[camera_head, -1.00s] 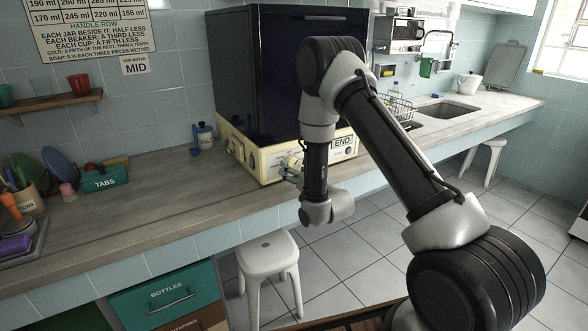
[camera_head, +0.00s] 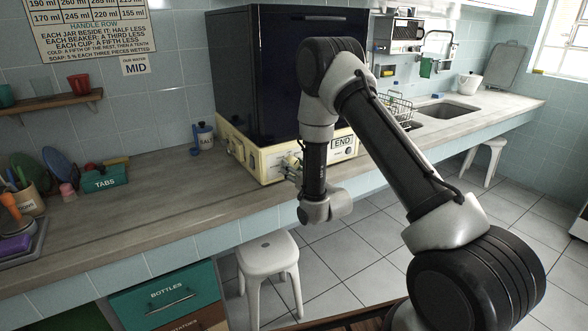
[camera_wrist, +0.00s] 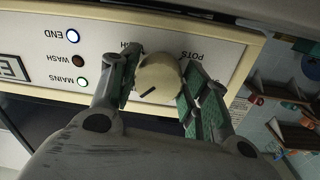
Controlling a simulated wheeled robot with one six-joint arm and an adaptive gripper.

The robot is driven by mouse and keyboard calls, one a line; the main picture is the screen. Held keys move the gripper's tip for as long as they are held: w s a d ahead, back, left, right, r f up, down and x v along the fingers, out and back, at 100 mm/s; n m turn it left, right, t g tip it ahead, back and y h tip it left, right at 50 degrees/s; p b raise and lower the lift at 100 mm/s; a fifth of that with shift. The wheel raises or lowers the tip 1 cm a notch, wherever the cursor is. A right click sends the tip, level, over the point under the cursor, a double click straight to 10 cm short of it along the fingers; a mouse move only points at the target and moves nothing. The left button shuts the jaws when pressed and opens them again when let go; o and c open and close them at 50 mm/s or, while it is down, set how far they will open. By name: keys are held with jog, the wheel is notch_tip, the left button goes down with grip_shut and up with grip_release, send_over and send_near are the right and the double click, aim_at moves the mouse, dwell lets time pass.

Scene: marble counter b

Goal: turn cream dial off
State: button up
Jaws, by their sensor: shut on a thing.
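The cream dial (camera_wrist: 158,78) sits on the cream control panel (camera_wrist: 215,57) of the dark machine. In the wrist view it is a round knob with a dark pointer line, slanting toward the lower left of the picture. My gripper (camera_wrist: 157,88) is shut on the dial, with one green-padded finger on each side. In the head view my gripper (camera_head: 290,164) is at the panel front, partly hidden by my arm, and the dial is hard to make out there. Lettering beside the dial reads POTS, upside down; another word is partly covered by a finger.
The panel has END (camera_wrist: 72,35), WASH (camera_wrist: 78,59) and MAINS (camera_wrist: 82,82) lamps; END and MAINS look lit, WASH dark. The dark machine (camera_head: 270,75) stands on the counter (camera_head: 150,195). A blue salt jar (camera_head: 203,137) stands left of it, and a white stool (camera_head: 268,258) below.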

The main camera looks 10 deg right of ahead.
jog(key=n, duration=0.4)
jog(key=shift+d, duration=0.1)
jog(key=shift+d+n, duration=0.1)
jog(key=shift+n, duration=2)
jog(key=o, duration=1)
jog(key=v, duration=1.2)
jog(key=shift+d+f, duration=0.1)
jog(key=shift+f, duration=0.15)
